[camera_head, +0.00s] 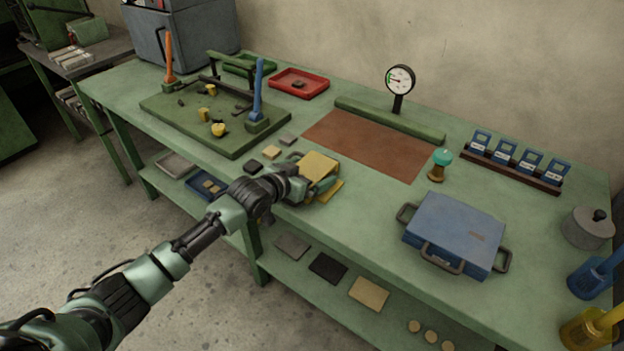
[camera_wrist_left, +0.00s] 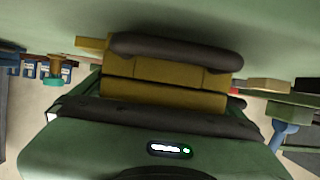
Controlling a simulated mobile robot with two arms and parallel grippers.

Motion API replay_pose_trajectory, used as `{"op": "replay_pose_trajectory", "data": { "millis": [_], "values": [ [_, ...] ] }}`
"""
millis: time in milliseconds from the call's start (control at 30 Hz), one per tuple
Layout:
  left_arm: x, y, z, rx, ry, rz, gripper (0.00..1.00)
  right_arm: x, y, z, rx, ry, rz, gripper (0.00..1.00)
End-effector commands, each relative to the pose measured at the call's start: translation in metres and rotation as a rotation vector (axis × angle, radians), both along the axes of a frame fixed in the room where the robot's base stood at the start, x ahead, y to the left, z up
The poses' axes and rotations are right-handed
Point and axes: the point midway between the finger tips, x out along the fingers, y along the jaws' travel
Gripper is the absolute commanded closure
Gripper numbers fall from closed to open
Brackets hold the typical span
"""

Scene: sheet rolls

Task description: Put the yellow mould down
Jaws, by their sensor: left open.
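The yellow mould (camera_head: 319,164) is a blocky piece at the front edge of the green bench, left of the blue case. My left gripper (camera_head: 312,182) is at it, with its jaws open and the mould between them. In the left wrist view the mould (camera_wrist_left: 165,74) lies across the open jaws of the left gripper (camera_wrist_left: 170,70), with a dark finger pad in front of part of it. Whether the pads touch it, and whether its underside rests fully on the bench, I cannot tell. My right gripper is not in view.
A blue case (camera_head: 455,234) stands to the right, and a teal-topped stamp (camera_head: 440,163) behind it. A brown mat (camera_head: 370,142) lies behind the mould. Small plates (camera_head: 271,152) lie to its left, by a green board (camera_head: 180,118). Bare bench lies between mould and case.

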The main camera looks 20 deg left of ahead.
Motion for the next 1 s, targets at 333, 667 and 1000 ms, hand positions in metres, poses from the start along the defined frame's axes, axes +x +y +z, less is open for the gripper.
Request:
{"op": "replay_pose_trajectory", "data": {
  "millis": [333,667,1000],
  "values": [
    [0.0,0.0,0.0,0.0,0.0,0.0,0.5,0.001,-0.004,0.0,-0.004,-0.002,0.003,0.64],
    [0.002,0.0,0.008,-0.004,-0.014,0.0,0.91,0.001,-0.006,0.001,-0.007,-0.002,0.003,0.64],
    [0.002,0.0,0.039,-0.005,-0.021,-0.002,0.91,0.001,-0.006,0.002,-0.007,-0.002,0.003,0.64]
  ]
}}
